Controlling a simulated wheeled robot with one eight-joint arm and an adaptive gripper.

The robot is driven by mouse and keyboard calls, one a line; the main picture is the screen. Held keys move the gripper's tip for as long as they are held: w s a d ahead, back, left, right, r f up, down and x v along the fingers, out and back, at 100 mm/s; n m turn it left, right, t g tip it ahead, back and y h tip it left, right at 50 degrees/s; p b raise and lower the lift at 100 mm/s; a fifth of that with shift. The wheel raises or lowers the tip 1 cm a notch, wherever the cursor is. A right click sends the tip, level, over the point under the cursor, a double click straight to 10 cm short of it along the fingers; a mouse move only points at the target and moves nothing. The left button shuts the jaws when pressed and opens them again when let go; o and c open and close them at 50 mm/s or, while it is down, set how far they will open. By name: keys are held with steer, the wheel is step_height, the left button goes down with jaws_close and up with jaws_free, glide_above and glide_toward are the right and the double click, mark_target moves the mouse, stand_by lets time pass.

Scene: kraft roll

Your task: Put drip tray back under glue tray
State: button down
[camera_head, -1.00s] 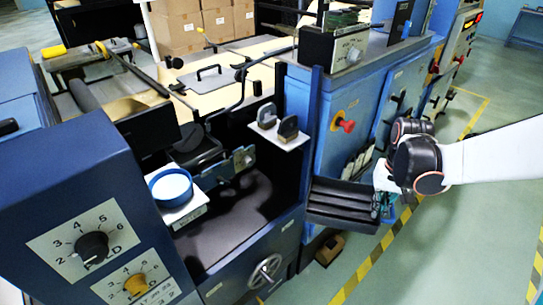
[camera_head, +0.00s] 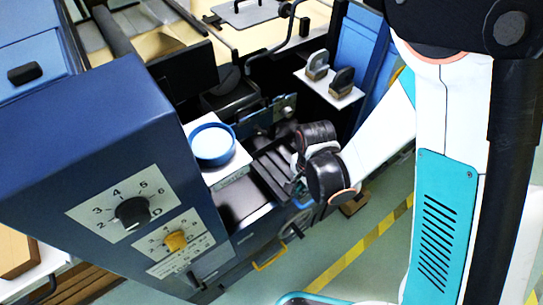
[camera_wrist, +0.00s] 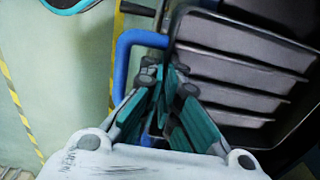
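The drip tray is a black ribbed tray (camera_head: 268,172), partly inside the machine's dark opening, in front of the blue pot's shelf. It fills the right of the wrist view (camera_wrist: 235,62), where a blue bar (camera_wrist: 128,45) shows at its near end. My gripper (camera_head: 300,188) is at the tray's right end; its teal fingers (camera_wrist: 165,95) are close together at the blue bar and seem shut on it. The exact contact is hidden. A dark trough-like part (camera_head: 232,100) lies above the opening; I cannot tell whether it is the glue tray.
A blue round pot (camera_head: 212,143) stands on a white shelf close left of the tray. Two brushes or blocks (camera_head: 342,82) sit on a white ledge above. A blue dial cabinet (camera_head: 110,170) stands at the left.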

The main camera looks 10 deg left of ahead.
mark_target(275, 165)
steer(key=w+a, duration=0.6)
steer(key=a, duration=0.1)
steer(key=w+a+b, duration=0.1)
steer(key=w+a, duration=0.2)
steer(key=shift+a+f, duration=0.1)
steer(key=shift+a, duration=0.2)
steer(key=shift+f+b, duration=0.8)
steer(key=shift+f, duration=0.85)
steer(key=shift+f, duration=0.15)
steer(key=c, duration=1.8)
jaws_free()
step_height(275, 165, up, 12)
steer(key=p, duration=0.4)
steer(key=shift+d+r, duration=0.15)
steer(key=shift+r, duration=0.05)
